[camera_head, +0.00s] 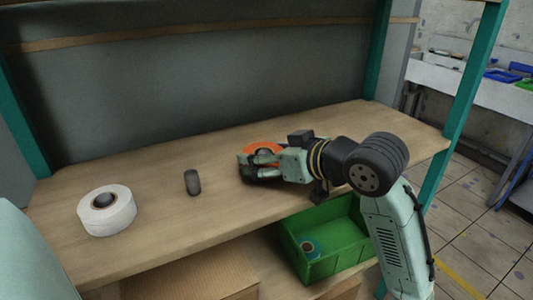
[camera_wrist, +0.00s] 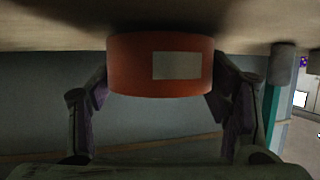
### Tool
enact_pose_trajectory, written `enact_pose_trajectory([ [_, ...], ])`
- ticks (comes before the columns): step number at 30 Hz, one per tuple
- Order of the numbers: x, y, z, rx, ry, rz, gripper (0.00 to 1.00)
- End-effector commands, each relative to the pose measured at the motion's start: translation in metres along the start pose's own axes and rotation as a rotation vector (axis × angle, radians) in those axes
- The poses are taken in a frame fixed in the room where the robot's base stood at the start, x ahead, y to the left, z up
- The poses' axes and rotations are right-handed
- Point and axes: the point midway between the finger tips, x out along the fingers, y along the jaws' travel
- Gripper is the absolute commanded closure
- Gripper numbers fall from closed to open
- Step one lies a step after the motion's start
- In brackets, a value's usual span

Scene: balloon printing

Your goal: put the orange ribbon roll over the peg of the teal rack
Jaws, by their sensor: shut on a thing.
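The orange ribbon roll (camera_head: 264,148) is between the fingers of my gripper (camera_head: 258,163), over the wooden shelf of the teal rack (camera_head: 455,140). In the wrist view, which looks upside down, the orange roll (camera_wrist: 130,68) has a pale label facing the camera, with a finger on each side. My gripper (camera_wrist: 160,95) is shut on it. The roll is at or just above the board; I cannot tell if it touches. The peg (camera_head: 192,182), a short dark grey cylinder, stands upright and bare, left of the gripper. It also shows in the wrist view (camera_wrist: 283,65).
A white roll (camera_head: 107,212) lies at the shelf's left front. A green bin (camera_head: 325,238) with a teal-rimmed roll (camera_head: 309,248) in it stands below the shelf's front edge. A grey back panel (camera_head: 200,85) closes the rear. The board between roll and peg is clear.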

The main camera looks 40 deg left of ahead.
Motion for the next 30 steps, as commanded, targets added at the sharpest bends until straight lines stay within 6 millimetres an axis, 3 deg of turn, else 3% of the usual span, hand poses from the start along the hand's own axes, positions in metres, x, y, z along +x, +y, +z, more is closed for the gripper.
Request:
enact_pose_trajectory([
  [11, 0.0007, -0.0001, 0.0017, 0.000, 0.001, 0.000, 0.64],
  [12, 0.0007, -0.0001, 0.0017, 0.000, 0.001, 0.000, 0.29],
  [22, 0.0008, -0.0001, 0.0018, 0.000, 0.000, 0.000, 0.07],
  [30, 0.0009, -0.0002, 0.0020, 0.000, 0.000, 0.000, 0.06],
])
